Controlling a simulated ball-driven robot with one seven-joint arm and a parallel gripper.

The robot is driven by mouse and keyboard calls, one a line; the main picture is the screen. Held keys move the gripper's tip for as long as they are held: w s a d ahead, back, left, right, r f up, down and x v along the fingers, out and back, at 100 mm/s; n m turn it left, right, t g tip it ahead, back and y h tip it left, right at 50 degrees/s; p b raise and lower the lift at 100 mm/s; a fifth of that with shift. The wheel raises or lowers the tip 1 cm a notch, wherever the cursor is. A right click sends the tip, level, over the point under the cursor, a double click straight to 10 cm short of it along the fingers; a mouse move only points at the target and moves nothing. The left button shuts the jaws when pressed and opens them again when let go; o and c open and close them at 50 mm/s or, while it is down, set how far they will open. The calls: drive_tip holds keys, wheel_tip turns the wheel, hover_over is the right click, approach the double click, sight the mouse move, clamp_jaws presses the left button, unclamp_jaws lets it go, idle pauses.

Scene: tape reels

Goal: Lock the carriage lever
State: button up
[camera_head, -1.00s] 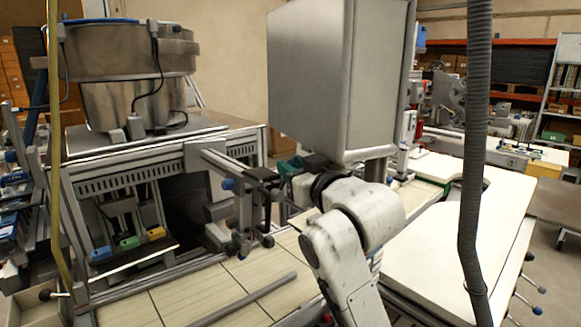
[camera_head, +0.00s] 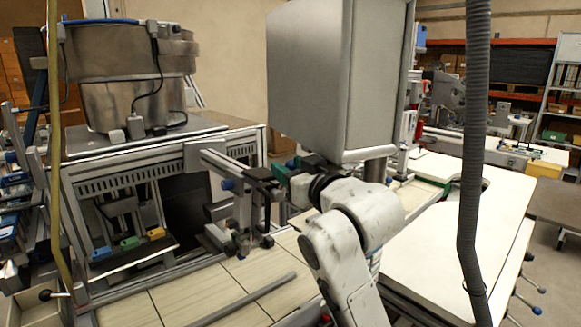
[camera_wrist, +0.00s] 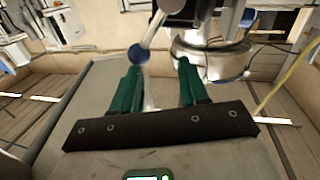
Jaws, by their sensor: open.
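The carriage lever shows in the wrist view as a grey rod (camera_wrist: 154,29) ending in a blue ball knob (camera_wrist: 138,54). The knob is beside the tip of the left green finger; I cannot tell whether they touch. My gripper (camera_wrist: 160,64) is open, with nothing clearly held between its two green fingers. In the head view, my gripper (camera_head: 281,171) is partly hidden by my arm and is close to the right side of the dark carriage (camera_head: 252,205) on the grey rail. A blue knob (camera_head: 228,184) is on the carriage's left side.
A large metal drum (camera_head: 125,75) stands on the aluminium frame at left. A big grey box (camera_head: 310,75) hangs above my arm. A corrugated hose (camera_head: 474,150) runs down at right. A white table (camera_head: 450,245) lies at right, mostly clear.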

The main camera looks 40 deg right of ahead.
drive_tip(key=shift+w+a+r+y, duration=0.25)
drive_tip(key=shift+w+y, duration=0.05)
drive_tip(key=shift+w, duration=0.15)
drive_tip(key=s+a+p, duration=0.1)
drive_tip(key=s+p, duration=0.6)
drive_tip(key=s, duration=0.3)
drive_tip(key=shift+s, duration=0.2)
idle(0.6)
drive_tip(key=shift+s+a+r+p, duration=0.15)
drive_tip(key=shift+s+p, duration=0.35)
drive_tip(key=shift+p, duration=0.9)
drive_tip(key=shift+s+a+f+p, duration=0.1)
drive_tip(key=shift+s+p, duration=0.4)
drive_tip(key=shift+p, duration=0.85)
drive_tip(key=shift+s, duration=0.1)
